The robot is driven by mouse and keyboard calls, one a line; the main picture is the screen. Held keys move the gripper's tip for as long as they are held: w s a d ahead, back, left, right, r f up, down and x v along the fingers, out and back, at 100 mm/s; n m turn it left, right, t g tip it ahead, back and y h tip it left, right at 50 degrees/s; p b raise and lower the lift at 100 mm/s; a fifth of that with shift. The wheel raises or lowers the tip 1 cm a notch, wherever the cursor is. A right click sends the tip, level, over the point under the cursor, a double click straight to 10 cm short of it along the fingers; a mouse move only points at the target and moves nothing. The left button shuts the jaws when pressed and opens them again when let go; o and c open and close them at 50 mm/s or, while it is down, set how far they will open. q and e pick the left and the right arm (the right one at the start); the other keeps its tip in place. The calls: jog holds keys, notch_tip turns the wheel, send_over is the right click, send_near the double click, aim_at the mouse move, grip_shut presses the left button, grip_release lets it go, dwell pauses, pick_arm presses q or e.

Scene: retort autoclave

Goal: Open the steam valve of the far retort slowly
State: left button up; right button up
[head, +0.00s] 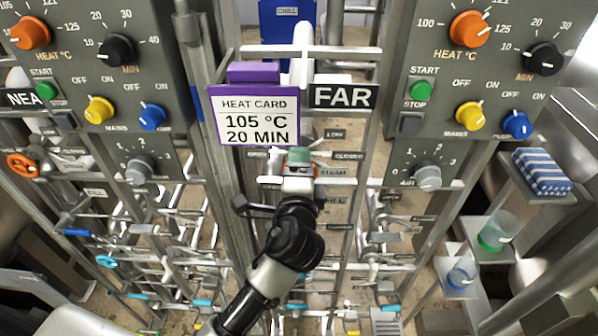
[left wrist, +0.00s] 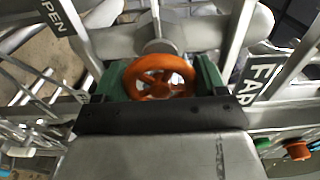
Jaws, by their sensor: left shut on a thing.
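The orange handwheel (left wrist: 159,77) of the steam valve shows in the left wrist view, on a grey stem. My left gripper (left wrist: 157,82) has its green fingers on either side of the wheel's rim and is shut on it. In the head view my left gripper (head: 298,160) reaches up the middle to a spot below the FAR sign (head: 343,96), by a STEAM label (head: 334,172). How far the valve is turned cannot be told. My right gripper is not in view.
A heat card (head: 254,115) reading 105 °C, 20 MIN hangs left of the FAR sign. Control panels stand left (head: 95,60) and right (head: 490,60). Another orange handwheel (head: 22,165) is at far left. Pipes and small levers crowd the space around my arm.

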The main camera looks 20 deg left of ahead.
pick_arm(q)
jog(key=shift+f, duration=0.1)
dwell(0.3)
jog(key=o, duration=0.9)
jog(key=shift+s, duration=0.1)
jog(key=shift+s+d, duration=0.15)
jog(key=shift+s, duration=0.2)
jog(key=shift+b+v, duration=1.65)
jog(key=shift+v, duration=3.35)
